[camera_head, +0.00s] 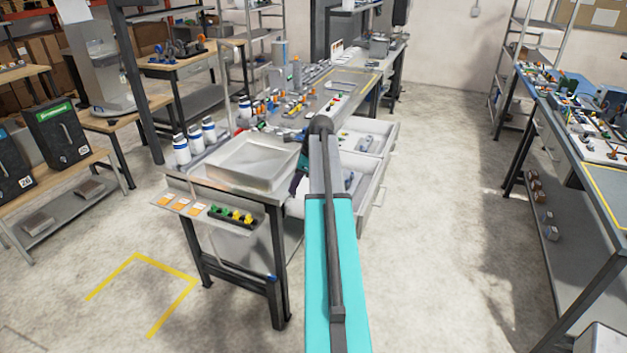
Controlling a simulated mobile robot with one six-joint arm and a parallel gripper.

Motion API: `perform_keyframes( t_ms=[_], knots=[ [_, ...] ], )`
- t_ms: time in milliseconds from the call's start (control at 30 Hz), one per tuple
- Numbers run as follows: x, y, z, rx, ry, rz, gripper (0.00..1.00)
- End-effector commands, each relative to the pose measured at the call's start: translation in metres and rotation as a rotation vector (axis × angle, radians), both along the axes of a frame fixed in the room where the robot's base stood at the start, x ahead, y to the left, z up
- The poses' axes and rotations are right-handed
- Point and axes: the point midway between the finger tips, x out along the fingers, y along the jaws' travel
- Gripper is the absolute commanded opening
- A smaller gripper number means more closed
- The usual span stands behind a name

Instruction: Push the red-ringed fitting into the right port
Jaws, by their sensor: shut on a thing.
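My arm reaches forward over the right side of the near workbench, above its open drawers. Only a small dark part of my gripper (298,182) shows, just left of my arm at the bench's edge. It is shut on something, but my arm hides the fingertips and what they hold. I cannot make out the red-ringed fitting or the right port. Several small red, orange, yellow and blue parts (295,103) stand along the bench top, too small to tell apart.
A large empty grey tray (253,178) lies on the near bench, beside white bottles (181,149). A shelf holds a black strip (232,217) with green and yellow pieces. Open drawers (372,175) jut out on the right. The aisle floor (440,200) is clear; another bench (600,190) stands far right.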

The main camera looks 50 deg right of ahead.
Motion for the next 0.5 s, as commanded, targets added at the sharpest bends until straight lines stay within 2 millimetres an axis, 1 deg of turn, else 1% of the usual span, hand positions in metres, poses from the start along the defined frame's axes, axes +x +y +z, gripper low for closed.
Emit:
perform_keyframes(
  t_ms=[33, 167, 200, 367, 400, 467, 500],
  knots=[
    [0.009, 0.018, -0.005, 0.0, 0.001, 0.055, 0.0],
    [0.029, 0.065, -0.011, 0.0, 0.001, 0.22, 0.0],
    [0.035, 0.08, -0.013, 0.0, 0.001, 0.273, 0.0],
    [0.054, 0.139, -0.02, 0.0, 0.001, 0.481, 0.0],
    [0.059, 0.154, -0.021, 0.0, -0.001, 0.533, 0.0],
    [0.064, 0.176, -0.023, 0.0, 0.0, 0.61, 0.0],
    [0.066, 0.19, -0.025, -0.001, -0.001, 0.661, 0.0]
  ],
)
